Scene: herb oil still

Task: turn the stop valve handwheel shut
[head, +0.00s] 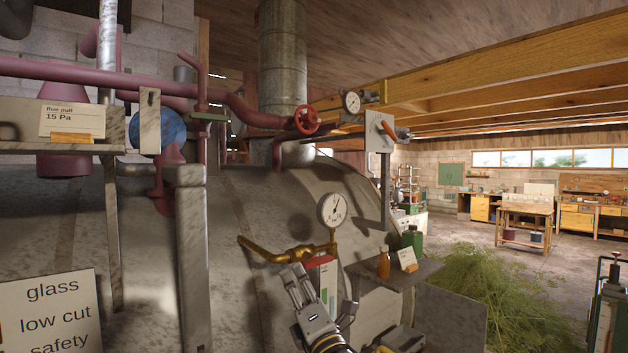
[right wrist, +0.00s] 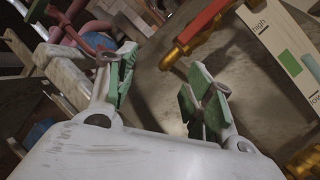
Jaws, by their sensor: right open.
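A red handwheel (head: 306,120) sits at the end of the dull red pipe (head: 180,86), in the upper middle of the head view. It appears to be the stop valve's wheel; how far it is turned cannot be told. My right gripper (head: 291,278) is well below it, in front of the grey drum (head: 260,200), and does not touch it. In the right wrist view, my right gripper's green-padded fingers (right wrist: 158,90) are spread with nothing between them. Red parts show at that view's upper left, but I cannot tell whether the wheel is among them. My left gripper is out of view.
A brass pipe (head: 262,249) and dial gauge (head: 333,210) are close to my right gripper. A brass fitting with a red lever (right wrist: 205,25) shows in the wrist view. A small shelf (head: 405,275) holds bottles at right. A post (head: 192,265) stands left.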

